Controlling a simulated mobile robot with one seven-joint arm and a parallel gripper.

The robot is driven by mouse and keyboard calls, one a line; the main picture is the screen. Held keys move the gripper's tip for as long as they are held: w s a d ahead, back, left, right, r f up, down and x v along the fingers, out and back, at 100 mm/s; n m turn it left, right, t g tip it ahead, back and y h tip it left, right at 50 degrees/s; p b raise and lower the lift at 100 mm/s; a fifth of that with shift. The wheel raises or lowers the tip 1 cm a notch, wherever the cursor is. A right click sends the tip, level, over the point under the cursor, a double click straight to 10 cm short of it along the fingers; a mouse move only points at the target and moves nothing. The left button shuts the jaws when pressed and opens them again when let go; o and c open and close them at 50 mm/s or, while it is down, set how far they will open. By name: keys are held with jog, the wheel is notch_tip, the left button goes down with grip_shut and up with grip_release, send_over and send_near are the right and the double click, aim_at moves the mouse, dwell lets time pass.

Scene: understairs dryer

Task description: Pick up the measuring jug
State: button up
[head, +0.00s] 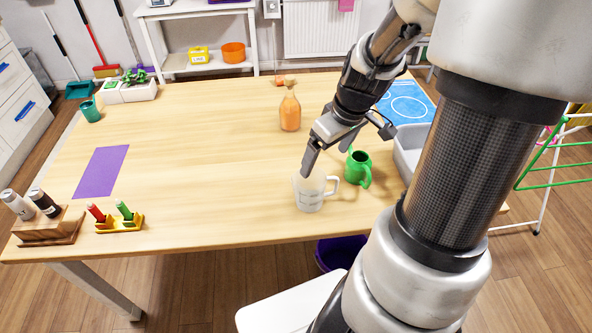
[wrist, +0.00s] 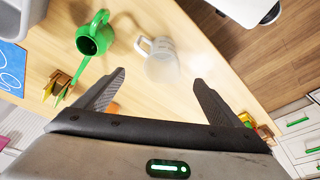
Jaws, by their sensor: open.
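The measuring jug (head: 310,194) is a translucent whitish jug with a handle on its right in the head view. It stands upright near the front edge of the wooden table (head: 200,160). My gripper (head: 326,155) is open above the jug, with one fingertip overlapping its rim in the head view. In the wrist view, the jug (wrist: 161,62) lies ahead of the gap between the open fingertips (wrist: 160,78). Nothing is held. I cannot tell the exact height of the fingers over the rim.
A green watering can (head: 358,168) stands close to the right of the jug. An orange bottle (head: 290,110) is behind. A grey tub (head: 408,150) and a blue mat (head: 408,103) lie to the right. Table left of the jug is clear up to the yellow holder (head: 120,225).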

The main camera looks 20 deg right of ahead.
jog(key=b, duration=0.4)
send_near(310, 187)
jog(key=s+a, duration=0.1)
jog(key=s, duration=0.1)
jog(key=b+x, duration=0.1)
jog(key=x, duration=0.1)
jog(key=a+x, duration=0.1)
jog(key=x, duration=0.2)
jog(key=shift+f+b, duration=0.15)
jog(key=shift+b, duration=0.2)
jog(key=shift+w+f, duration=0.2)
jog(key=shift+f, duration=0.35)
jog(key=shift+c, duration=0.4)
jog(key=c, duration=1.1)
